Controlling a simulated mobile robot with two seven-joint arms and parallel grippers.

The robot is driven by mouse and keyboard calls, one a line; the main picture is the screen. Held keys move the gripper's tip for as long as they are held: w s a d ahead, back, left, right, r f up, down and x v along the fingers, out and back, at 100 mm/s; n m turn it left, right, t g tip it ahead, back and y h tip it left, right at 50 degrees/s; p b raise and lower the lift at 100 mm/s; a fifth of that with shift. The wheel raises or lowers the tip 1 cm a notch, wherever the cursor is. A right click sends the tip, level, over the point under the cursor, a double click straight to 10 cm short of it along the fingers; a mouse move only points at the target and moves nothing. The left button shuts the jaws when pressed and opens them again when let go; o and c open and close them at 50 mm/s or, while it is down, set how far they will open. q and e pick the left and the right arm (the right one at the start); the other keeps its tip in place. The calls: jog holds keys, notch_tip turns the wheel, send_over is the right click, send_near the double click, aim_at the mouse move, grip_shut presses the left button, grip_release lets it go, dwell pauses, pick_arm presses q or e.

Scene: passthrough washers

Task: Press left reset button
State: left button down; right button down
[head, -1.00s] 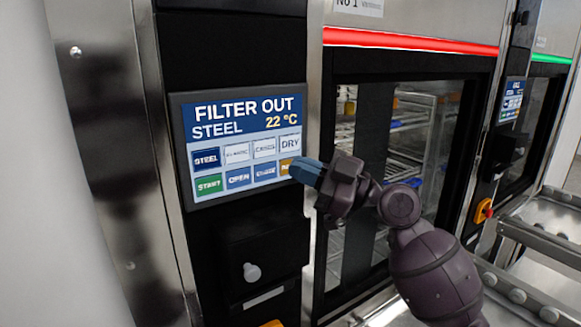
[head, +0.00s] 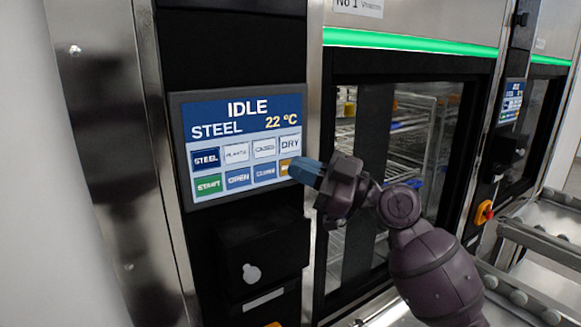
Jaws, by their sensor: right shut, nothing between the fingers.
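The left washer's touch screen (head: 243,147) reads "IDLE", "STEEL" and "22 °C". It has two rows of buttons: STEEL, a partly legible one, CASES and DRY above, START, OPEN, CLOSE and an orange button (head: 284,169) below. My right gripper (head: 296,172) is shut and empty, with its blue fingertips at the orange button at the screen's lower right. The fingertips cover most of that button, so its label is hidden. I cannot tell whether they touch it. My left gripper is not in view.
The left washer's light bar (head: 415,42) is green above its glass door (head: 365,130). A black box with a round knob (head: 252,272) sits below the screen. A second washer's screen (head: 511,100) and a roller conveyor (head: 515,290) are at right.

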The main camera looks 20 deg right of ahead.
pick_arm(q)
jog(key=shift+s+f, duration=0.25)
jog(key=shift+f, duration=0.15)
pick_arm(e)
jog(key=shift+s+d, duration=0.1)
jog(key=shift+s, duration=0.55)
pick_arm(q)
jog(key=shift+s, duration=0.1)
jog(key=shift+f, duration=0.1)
pick_arm(e)
jog(key=shift+s, duration=0.1)
pick_arm(q)
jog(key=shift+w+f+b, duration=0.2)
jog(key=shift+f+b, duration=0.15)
jog(key=shift+b, duration=0.25)
pick_arm(e)
jog(key=shift+s+d, duration=0.2)
jog(key=shift+s, duration=1)
jog(key=shift+s+d, duration=0.15)
jog(key=shift+s, duration=1.05)
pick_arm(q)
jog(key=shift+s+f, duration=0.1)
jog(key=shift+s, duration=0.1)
